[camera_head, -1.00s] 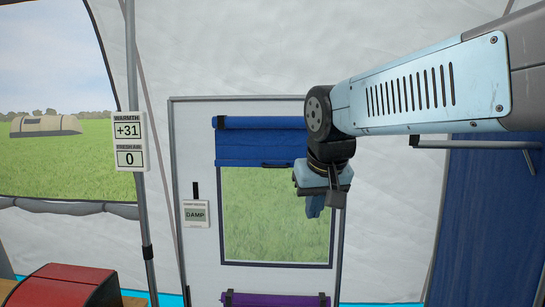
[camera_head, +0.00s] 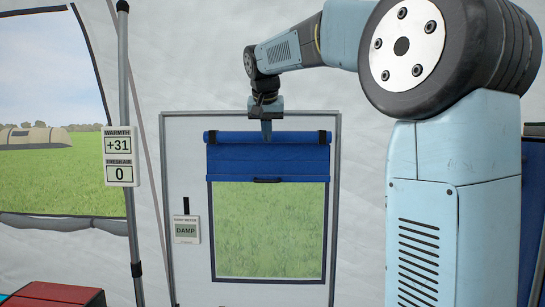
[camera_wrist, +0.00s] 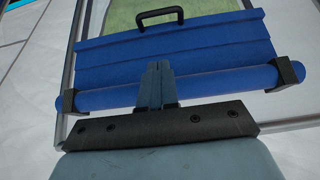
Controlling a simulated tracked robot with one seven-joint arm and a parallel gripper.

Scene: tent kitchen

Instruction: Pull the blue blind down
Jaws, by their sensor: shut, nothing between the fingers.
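The blue blind (camera_head: 230,160) hangs from a roller at the top of the framed window panel and covers the upper part of the window. A dark handle (camera_head: 268,180) sits at the middle of its lower edge. In the wrist view the blind (camera_wrist: 205,52) and its handle (camera_wrist: 160,16) show beyond the roller. My gripper (camera_head: 267,138) points down in front of the roller, above the handle. In the wrist view my gripper (camera_wrist: 156,68) has its fingers together and empty, apart from the handle. Whether the fingers touch the roller, I cannot tell.
A damp meter (camera_head: 187,229) is fixed left of the window. A warmth sign (camera_head: 119,156) hangs on a grey pole (camera_head: 131,222). A red box (camera_head: 55,294) stands at lower left. The window below the blind is clear.

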